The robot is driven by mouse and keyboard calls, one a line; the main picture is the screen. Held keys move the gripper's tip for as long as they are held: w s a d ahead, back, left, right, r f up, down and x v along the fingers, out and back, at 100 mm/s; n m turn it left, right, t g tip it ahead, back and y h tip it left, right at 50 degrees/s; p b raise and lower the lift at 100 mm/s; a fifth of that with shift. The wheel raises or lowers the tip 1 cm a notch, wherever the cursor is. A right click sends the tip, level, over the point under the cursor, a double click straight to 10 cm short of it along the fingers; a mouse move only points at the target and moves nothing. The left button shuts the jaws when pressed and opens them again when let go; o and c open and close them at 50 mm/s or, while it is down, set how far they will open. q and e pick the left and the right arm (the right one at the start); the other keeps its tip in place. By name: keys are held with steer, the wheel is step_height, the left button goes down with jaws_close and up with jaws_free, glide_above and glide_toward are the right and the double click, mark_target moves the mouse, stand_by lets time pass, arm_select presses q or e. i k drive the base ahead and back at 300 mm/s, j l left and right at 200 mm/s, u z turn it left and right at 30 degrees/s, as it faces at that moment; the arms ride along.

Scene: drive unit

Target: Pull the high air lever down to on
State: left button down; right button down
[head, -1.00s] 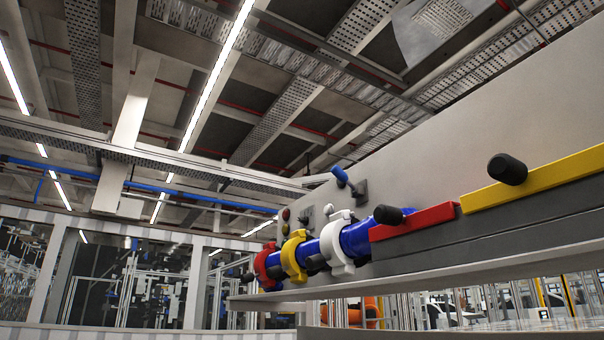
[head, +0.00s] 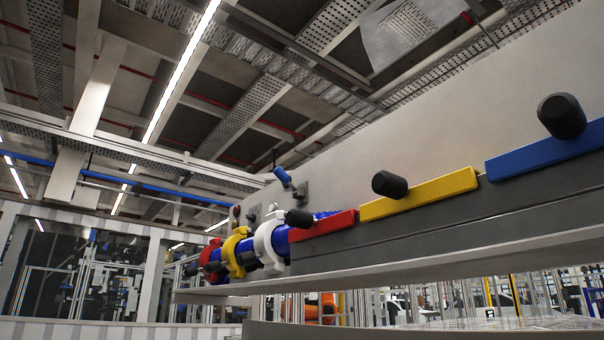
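A lever with a blue handle (head: 283,177) stands out from the light grey panel (head: 400,150), left of the picture's middle. Its handle tilts up and to the left from a dark grey mount (head: 301,194). I cannot read any label, so I cannot confirm from the picture that it is the high air lever. Neither of my grippers is in view.
Below the lever runs a blue pipe with red (head: 206,258), yellow (head: 235,252) and white (head: 270,240) clamps. To the right, red (head: 325,226), yellow (head: 420,194) and blue (head: 545,151) bars with black knobs line a grey ledge (head: 450,235) that juts out.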

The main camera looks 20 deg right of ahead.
mark_target(281, 174)
steer(key=k+l, duration=0.2)
steer(key=l, duration=0.2)
steer(key=k+l, duration=0.25)
steer(key=l, duration=0.15)
steer(key=k+l, duration=0.2)
steer(key=l, duration=0.2)
steer(key=k+l, duration=0.25)
steer(key=l, duration=0.15)
steer(key=j+z, duration=0.1)
steer(key=z, duration=0.3)
steer(key=i+j+z, duration=0.1)
steer(key=z, duration=0.3)
steer(key=j+z, duration=0.15)
steer(key=z, duration=0.3)
steer(key=j+z, duration=0.2)
steer(key=j, duration=0.3)
steer(key=j+z, duration=0.2)
steer(key=j, duration=0.3)
steer(key=j+z, duration=0.15)
steer(key=j, duration=0.35)
steer(key=k+j+z, duration=0.2)
steer(key=j, duration=0.3)
steer(key=j+z, duration=0.2)
steer(key=j, duration=0.3)
steer(key=k+j+z, duration=0.2)
steer(key=j, duration=0.3)
steer(key=i, duration=0.05)
